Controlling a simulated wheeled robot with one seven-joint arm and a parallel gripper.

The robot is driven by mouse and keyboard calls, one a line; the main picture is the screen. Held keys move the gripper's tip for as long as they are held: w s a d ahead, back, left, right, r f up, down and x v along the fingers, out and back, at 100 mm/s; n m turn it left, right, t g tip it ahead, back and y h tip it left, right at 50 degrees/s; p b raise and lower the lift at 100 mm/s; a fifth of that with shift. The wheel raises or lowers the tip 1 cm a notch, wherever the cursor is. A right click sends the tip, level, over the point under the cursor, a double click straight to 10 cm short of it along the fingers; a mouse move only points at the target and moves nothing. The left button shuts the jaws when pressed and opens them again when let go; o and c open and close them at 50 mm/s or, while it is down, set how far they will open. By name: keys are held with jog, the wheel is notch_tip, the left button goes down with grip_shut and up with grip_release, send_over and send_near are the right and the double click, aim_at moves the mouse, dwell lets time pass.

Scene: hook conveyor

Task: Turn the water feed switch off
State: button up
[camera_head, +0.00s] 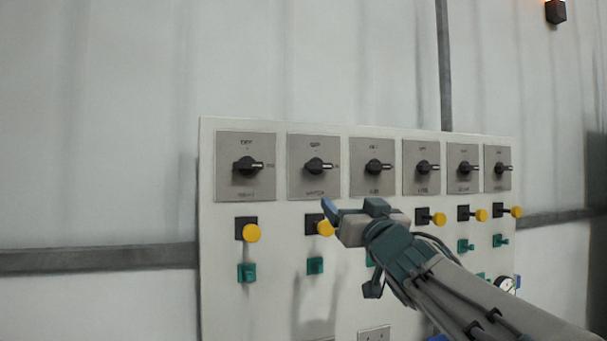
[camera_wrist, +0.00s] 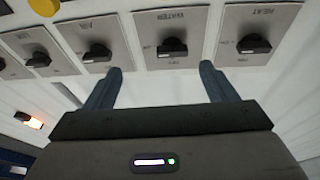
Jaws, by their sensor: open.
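The water switch (camera_head: 316,166) is the second black rotary knob from the left in the top row of the panel. Its pointer is turned to the right, at the ON side, with OFF marked above it. In the wrist view, which is upside down, the water switch (camera_wrist: 172,47) shows beneath its WATER label, between the heat and air switches. My gripper (camera_head: 350,206) is in front of the panel, below and right of this knob in the head view. In the wrist view my gripper (camera_wrist: 160,69) is open and empty, its fingers either side of the water plate's OFF edge.
The heat switch (camera_wrist: 254,44) and air switch (camera_wrist: 97,53) flank the water switch closely. Yellow knobs (camera_head: 252,233) and green valves (camera_head: 247,272) stick out below the row. The pale panel (camera_head: 225,305) stands before a grey wall (camera_head: 100,130).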

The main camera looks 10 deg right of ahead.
aim_at(321, 166)
jog(key=shift+n+t+y, duration=0.3)
jog(key=shift+n+y, duration=0.3)
jog(key=shift+y, duration=0.2)
jog(key=p+x, duration=0.1)
jog(key=x, duration=0.4)
jog(key=r+p+x, duration=0.1)
jog(key=x, duration=0.3)
jog(key=s+a+r+p+x, duration=0.1)
jog(key=x, duration=0.4)
jog(key=shift+w+r+p, duration=0.2)
jog(key=shift+r+p, duration=0.05)
jog(key=shift+p, duration=0.15)
jog(key=c, duration=1)
